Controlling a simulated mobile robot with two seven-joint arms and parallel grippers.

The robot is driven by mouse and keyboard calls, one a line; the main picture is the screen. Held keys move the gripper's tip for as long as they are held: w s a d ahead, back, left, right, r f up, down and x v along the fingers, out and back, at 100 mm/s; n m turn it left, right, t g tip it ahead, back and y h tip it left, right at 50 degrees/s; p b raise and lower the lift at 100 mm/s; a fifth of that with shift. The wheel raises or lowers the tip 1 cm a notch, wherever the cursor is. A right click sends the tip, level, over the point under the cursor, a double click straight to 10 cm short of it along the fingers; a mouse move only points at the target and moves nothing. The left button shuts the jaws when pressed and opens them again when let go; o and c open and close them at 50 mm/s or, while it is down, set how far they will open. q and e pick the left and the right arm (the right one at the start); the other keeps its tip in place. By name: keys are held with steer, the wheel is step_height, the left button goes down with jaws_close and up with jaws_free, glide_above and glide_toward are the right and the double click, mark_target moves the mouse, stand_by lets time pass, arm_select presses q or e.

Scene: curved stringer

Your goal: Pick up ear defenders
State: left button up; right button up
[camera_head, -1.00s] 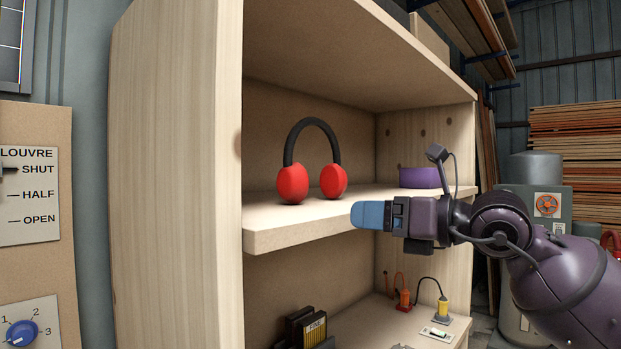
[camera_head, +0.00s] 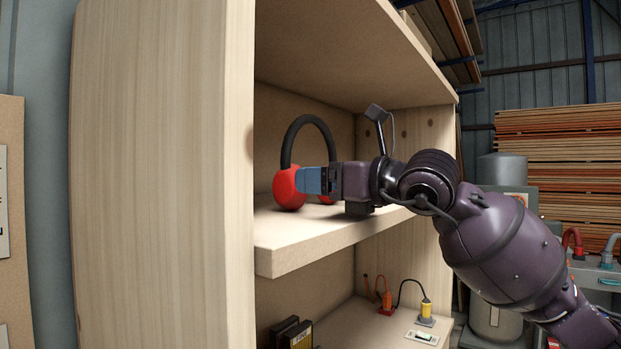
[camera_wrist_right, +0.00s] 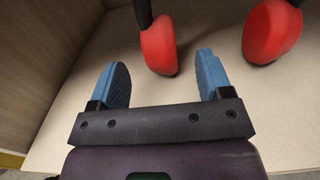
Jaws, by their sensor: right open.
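The ear defenders (camera_head: 289,188) stand upright on the middle shelf, with red cups and a black headband arched on top. My right gripper (camera_head: 309,180) is in front of them in the head view and hides most of the right-hand cup. In the right wrist view, the gripper (camera_wrist_right: 161,80) is open, its two blue fingers apart. One red cup (camera_wrist_right: 158,45) lies just beyond the fingertips, in line with the gap between them. The other red cup (camera_wrist_right: 271,31) is to the right, outside the gap. Nothing is between the fingers. My left gripper is not in view.
The shelf board (camera_head: 300,238) has bare room in front of the ear defenders. The unit's thick side panel (camera_head: 160,180) stands at left, and another shelf is above. On the lower shelf are a yellow-and-black item (camera_head: 426,310) and dark boxes (camera_head: 292,333).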

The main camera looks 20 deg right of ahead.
mark_target(290, 180)
steer(key=shift+x, duration=0.8)
steer(key=shift+w+a, duration=0.35)
steer(key=p+x, duration=0.1)
steer(key=x, duration=0.2)
steer(key=shift+w+a, duration=0.15)
steer(key=shift+a, duration=0.1)
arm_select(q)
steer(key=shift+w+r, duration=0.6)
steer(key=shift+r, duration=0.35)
arm_select(e)
steer(key=shift+w+a+f, duration=0.15)
steer(key=shift+w, duration=0.2)
steer(key=c, duration=0.9)
steer(key=shift+c, duration=1.1)
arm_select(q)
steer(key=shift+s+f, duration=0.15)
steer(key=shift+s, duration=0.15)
